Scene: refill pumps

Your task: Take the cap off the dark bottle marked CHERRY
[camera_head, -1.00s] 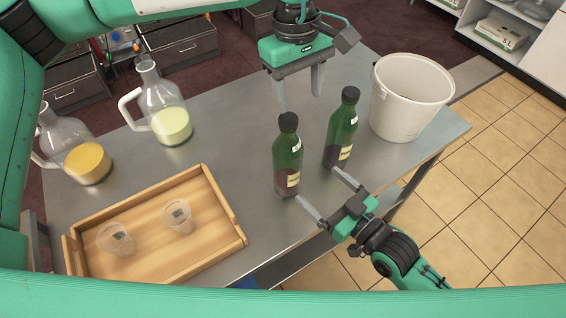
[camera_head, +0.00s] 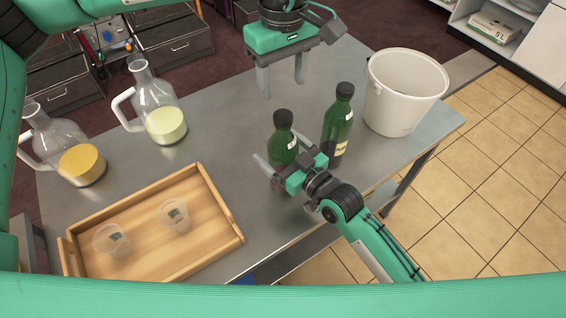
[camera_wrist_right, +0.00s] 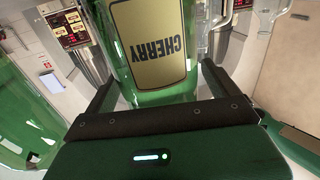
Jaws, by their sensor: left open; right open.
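The CHERRY bottle (camera_head: 283,146) is dark green glass and stands upright on the table, its black cap (camera_head: 283,119) on. In the right wrist view the bottle (camera_wrist_right: 150,97) shows a cream label reading CHERRY, upside down. My right gripper (camera_head: 277,152) is low on the front side of this bottle, with its open fingers on either side of it; they also show in the right wrist view (camera_wrist_right: 158,74). The gripper hides the bottle's lower part in the head view. My left gripper (camera_head: 282,75) is open and empty behind the bottle, fingers pointing down.
A second green bottle (camera_head: 337,122) with a black cap stands close to the right. A white bucket (camera_head: 403,100) is farther right. Two glass jugs (camera_head: 160,105) (camera_head: 72,150) stand at left. A wooden tray (camera_head: 223,205) holds two clear cups. The table's front edge is close.

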